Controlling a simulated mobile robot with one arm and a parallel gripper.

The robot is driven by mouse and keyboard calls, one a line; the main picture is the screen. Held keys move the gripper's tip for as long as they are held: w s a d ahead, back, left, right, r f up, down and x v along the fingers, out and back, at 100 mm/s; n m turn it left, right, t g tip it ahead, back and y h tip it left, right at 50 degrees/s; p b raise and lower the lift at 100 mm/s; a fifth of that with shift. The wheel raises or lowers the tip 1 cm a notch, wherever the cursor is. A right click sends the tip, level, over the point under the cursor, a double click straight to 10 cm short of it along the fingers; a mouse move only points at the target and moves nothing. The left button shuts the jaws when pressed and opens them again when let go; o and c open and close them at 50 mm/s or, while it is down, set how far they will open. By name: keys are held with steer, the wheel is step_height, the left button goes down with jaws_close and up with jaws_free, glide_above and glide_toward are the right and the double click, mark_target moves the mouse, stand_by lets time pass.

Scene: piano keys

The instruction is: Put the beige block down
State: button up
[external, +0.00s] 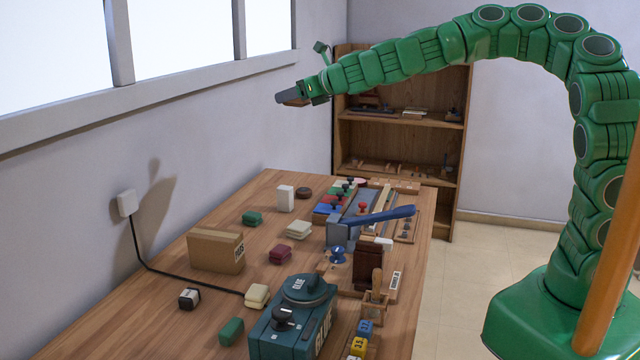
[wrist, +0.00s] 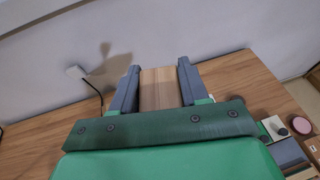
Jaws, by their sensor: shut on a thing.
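My gripper (external: 284,97) is high above the far left part of the table, near the wall, at the end of my green arm. In the wrist view its two grey fingers (wrist: 159,78) stand on either side of a beige block (wrist: 160,90) with a wood-like grain and are shut on it. In the external view only a small brownish part of the block (external: 296,103) shows below the fingers. The block is in the air, well clear of the table (external: 205,325).
The table holds a cardboard box (external: 213,251), a white block (external: 285,198), cream pieces (external: 299,230), a dark red piece (external: 280,254), green pieces (external: 252,218) and a teal glue machine (external: 292,325). Tools crowd the right side. A shelf (external: 400,145) stands behind. Bare wood shows at the left front.

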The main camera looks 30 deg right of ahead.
steer(key=shift+s+a, duration=0.25)
steer(key=shift+a, duration=0.6)
steer(key=s+a+m+h, duration=0.1)
steer(key=s+a, duration=0.8)
steer(key=a, duration=0.6)
steer(key=s+a+r+m+t+h, duration=0.1)
steer(key=s+a, duration=0.6)
steer(key=s, duration=0.4)
steer(key=s+a, duration=0.6)
steer(key=s, duration=0.5)
glide_above(159, 329)
steer(key=s+d, duration=0.1)
steer(key=d, duration=0.2)
steer(key=shift+h, duration=0.3)
steer(key=f, duration=3.2)
steer(key=shift+s+a, duration=0.2)
steer(key=shift+w+a+f, duration=0.25)
steer(key=shift+a+f, duration=0.2)
steer(key=shift+f, duration=0.15)
steer(key=shift+w+a+f, duration=0.2)
steer(key=shift+a+f, duration=0.2)
steer(key=shift+f, duration=0.25)
steer(key=shift+w+a+f, duration=0.25)
steer(key=shift+a+f, duration=0.2)
steer(key=shift+f, duration=1.6)
